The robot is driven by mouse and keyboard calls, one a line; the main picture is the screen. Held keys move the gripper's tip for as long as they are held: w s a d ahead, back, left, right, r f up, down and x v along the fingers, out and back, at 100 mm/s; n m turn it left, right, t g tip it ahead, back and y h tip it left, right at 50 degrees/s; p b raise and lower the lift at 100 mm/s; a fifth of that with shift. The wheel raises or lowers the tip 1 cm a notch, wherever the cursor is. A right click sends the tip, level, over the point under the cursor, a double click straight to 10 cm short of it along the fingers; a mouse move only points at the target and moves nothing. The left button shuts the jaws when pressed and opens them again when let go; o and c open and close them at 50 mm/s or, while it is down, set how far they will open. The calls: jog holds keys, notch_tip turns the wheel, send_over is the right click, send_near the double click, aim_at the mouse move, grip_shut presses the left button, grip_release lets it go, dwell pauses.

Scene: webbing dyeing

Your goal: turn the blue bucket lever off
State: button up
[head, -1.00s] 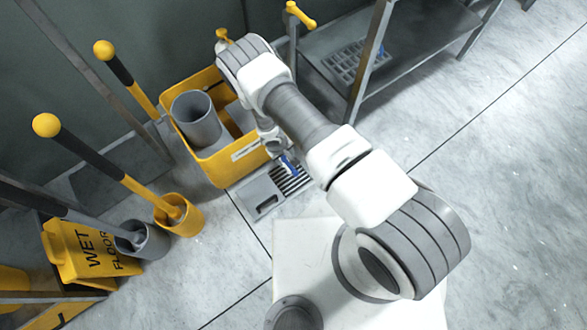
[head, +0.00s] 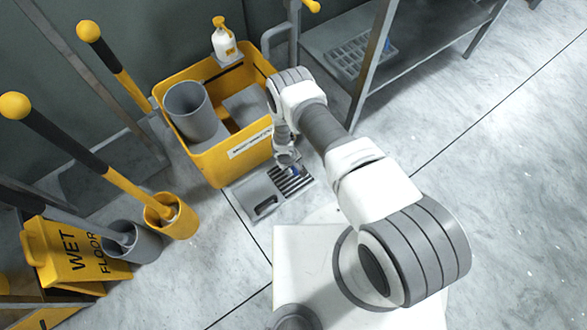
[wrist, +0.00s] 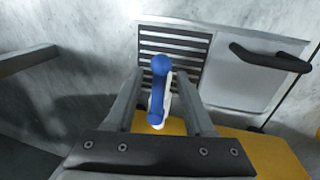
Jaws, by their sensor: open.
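The lever (wrist: 160,85) has a blue handle on a white lower part, and it stands out at the front side of the yellow bucket (head: 222,165). In the head view only a small blue bit of it (head: 296,170) shows beside my gripper (head: 289,163). In the wrist view my gripper (wrist: 157,78) is open, with one finger on each side of the lever. Gaps show between the fingers and the lever, so I see no grip on it. The lever's base is partly hidden by the gripper.
A grey slatted tray (head: 262,197) with a black handle lies on the floor in front of the bucket. A grey cylinder (head: 187,112) stands inside the bucket and a pump bottle (head: 224,42) on its rim. A metal shelf (head: 345,45) stands right. Open floor (head: 500,150) lies right.

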jog(key=shift+c, duration=0.2)
grip_shut()
dwell(1.3)
